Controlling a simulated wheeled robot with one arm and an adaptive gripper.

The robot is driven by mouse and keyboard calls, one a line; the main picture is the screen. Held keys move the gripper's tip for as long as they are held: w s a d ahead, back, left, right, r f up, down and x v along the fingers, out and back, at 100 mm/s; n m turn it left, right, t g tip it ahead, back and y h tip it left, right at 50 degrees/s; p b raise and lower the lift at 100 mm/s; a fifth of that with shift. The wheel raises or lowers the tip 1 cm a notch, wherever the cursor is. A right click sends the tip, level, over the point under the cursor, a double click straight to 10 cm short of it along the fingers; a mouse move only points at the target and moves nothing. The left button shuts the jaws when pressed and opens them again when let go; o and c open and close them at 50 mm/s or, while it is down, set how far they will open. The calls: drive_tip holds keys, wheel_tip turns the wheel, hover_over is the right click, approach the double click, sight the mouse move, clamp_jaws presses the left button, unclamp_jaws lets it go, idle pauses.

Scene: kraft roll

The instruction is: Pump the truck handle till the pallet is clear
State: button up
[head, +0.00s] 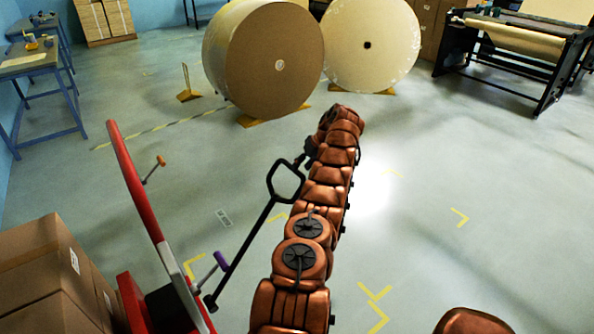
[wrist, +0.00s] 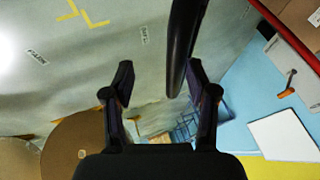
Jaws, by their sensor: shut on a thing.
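The truck handle (head: 245,243) is a black bar with a loop grip at its top, leaning up and to the right from the red truck (head: 133,298) in the head view. My gripper (head: 304,156) is at the right side of the loop and is shut on the handle. In the wrist view, the black handle bar (wrist: 182,45) runs down between the fingers of my gripper (wrist: 160,75), close to the right finger. Cardboard boxes (head: 45,278) stand at the lower left. The pallet and its gap to the floor are hidden.
A red and grey upright (head: 138,190) with an orange-knobbed lever (head: 154,168) rises beside the handle. A purple-gripped lever (head: 221,261) is near its base. Large paper rolls (head: 262,60) stand at the back.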

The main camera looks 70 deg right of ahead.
drive_tip(key=s, duration=1.1)
drive_tip(key=shift+s+d+f, duration=0.15)
drive_tip(key=shift+d+f, duration=0.15)
drive_tip(key=shift+d, duration=0.15)
drive_tip(key=shift+r, duration=0.1)
